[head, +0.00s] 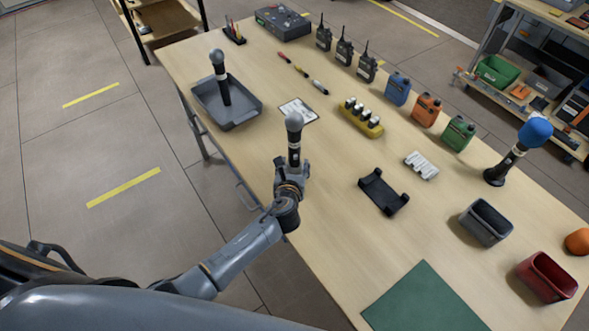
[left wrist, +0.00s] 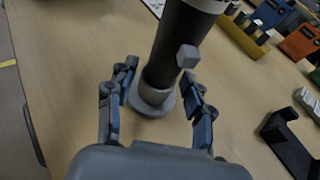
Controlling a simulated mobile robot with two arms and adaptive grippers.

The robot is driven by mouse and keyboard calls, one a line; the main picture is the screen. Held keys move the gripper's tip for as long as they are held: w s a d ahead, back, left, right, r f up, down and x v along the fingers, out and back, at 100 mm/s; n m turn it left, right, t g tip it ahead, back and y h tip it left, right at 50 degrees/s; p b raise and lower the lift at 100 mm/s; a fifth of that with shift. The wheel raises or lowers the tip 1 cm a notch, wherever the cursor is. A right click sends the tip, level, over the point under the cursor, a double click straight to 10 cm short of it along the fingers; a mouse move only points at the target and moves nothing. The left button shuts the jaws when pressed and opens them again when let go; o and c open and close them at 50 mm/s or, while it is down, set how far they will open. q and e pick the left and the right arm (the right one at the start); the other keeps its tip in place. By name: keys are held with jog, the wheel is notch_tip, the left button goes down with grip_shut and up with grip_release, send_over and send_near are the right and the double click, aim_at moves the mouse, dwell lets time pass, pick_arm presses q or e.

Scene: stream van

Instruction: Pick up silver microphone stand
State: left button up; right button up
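A microphone with a silver-grey head (head: 294,121) and dark body stands near the table's left edge. In the left wrist view its dark body (left wrist: 178,40) rises from a round grey base (left wrist: 152,101), which appears to rest on the table. My left gripper (head: 291,172) is low at this microphone, and its lower part is hidden in the head view. In the left wrist view the fingers of my left gripper (left wrist: 158,75) are apart, one on each side of the body, with gaps visible. My right gripper is not in view.
A grey tray (head: 245,118) holding a dark microphone (head: 219,75) lies beyond my gripper. A clipboard (head: 299,110), yellow battery holder (head: 361,120) and black cradle (head: 383,192) are nearby. A blue-topped microphone (head: 515,150) stands far right.

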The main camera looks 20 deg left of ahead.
pick_arm(q)
jog(key=c, duration=0.7)
jog(key=shift+c, duration=0.5)
jog(key=shift+r, duration=0.15)
